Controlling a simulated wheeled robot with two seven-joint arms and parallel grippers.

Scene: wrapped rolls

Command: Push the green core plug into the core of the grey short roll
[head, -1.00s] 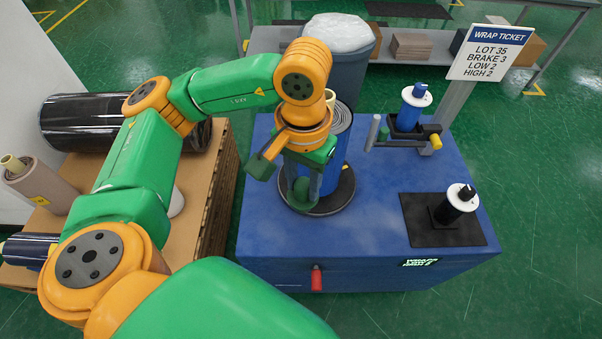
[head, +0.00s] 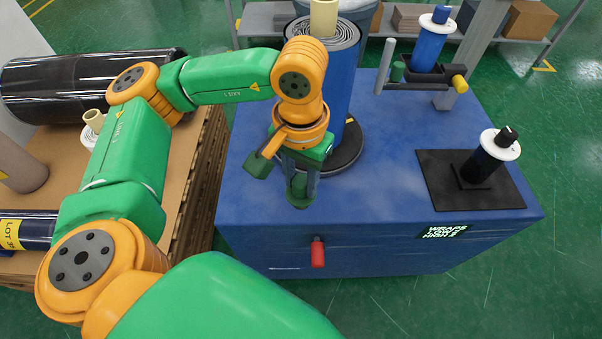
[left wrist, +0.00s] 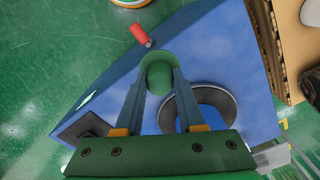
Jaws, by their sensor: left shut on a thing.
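My left gripper (head: 300,181) is shut on the green core plug (head: 298,193), which sits between its fingertips. The plug also shows in the left wrist view (left wrist: 158,78). The gripper points down above the front part of the blue machine top, in front of the turntable. A grey-brown roll (head: 24,168) lies on the pallet at the far left, cut by the picture edge; its core end is out of view. I take it as the grey short roll, but its length is unclear. My right gripper is not in view.
A tall blue roll (head: 338,85) stands on the black turntable (head: 350,155). A red knob (head: 318,252) juts from the machine front.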

